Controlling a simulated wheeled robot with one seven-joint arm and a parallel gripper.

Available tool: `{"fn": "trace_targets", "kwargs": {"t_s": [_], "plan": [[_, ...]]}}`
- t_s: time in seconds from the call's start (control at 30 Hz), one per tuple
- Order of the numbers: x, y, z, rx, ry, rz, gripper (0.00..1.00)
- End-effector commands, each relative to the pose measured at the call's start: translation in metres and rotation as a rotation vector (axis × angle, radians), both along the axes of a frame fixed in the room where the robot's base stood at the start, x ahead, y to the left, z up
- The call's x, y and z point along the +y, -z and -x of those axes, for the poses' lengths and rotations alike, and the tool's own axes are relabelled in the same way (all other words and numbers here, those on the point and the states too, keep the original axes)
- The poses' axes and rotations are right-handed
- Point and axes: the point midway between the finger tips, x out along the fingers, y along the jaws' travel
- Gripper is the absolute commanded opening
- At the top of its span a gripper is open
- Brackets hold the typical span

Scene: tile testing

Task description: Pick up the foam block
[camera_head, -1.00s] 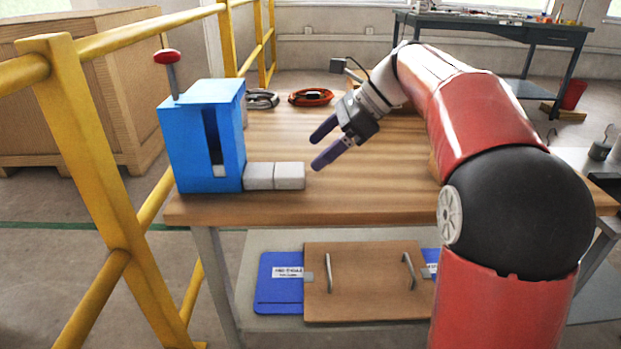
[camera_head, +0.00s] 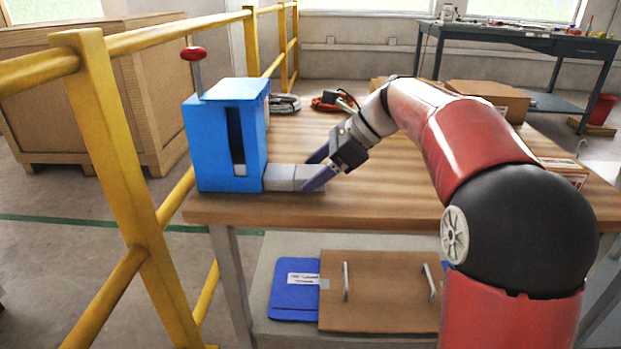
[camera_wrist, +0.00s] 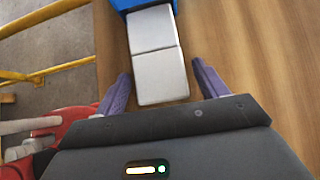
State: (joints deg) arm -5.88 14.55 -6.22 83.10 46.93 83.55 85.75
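Two pale grey foam blocks lie end to end on the wooden table, in a row out of the blue box-shaped device (camera_head: 215,150). The nearer block (camera_wrist: 162,77) shows in the wrist view with the farther block (camera_wrist: 151,28) touching it and the device (camera_wrist: 128,4) behind. In the head view the row of blocks (camera_head: 280,177) is partly hidden by a finger. My gripper (camera_wrist: 160,88) is open, its purple fingers on either side of the nearer block's end, with gaps visible. In the head view my gripper (camera_head: 318,167) is low at the table.
A yellow railing (camera_head: 115,160) stands left of the table (camera_head: 400,213). Coiled cables (camera_head: 330,102) lie behind the device. Cardboard boxes (camera_head: 490,97) are at the table's back right. The table's middle is clear.

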Motion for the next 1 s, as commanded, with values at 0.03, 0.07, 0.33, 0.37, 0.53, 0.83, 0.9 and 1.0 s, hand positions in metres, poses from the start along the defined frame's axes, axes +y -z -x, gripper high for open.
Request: {"fn": "trace_targets", "kwargs": {"t_s": [0.03,0.07,0.33,0.37,0.53,0.83,0.9,1.0], "plan": [[0.0,0.0,0.0,0.0,0.0,0.0,0.66],[0.0,0.0,0.0,0.0,0.0,0.0,0.62],[0.0,0.0,0.0,-0.001,0.001,0.0,0.33],[0.0,0.0,0.0,-0.001,0.001,0.0,0.33],[0.0,-0.001,0.0,-0.001,0.001,0.0,0.33],[-0.001,-0.03,0.0,-0.003,0.0,0.0,0.33],[-0.001,-0.044,-0.001,-0.004,0.001,0.0,0.33],[-0.001,-0.07,-0.001,-0.005,0.001,0.0,0.33]]}}
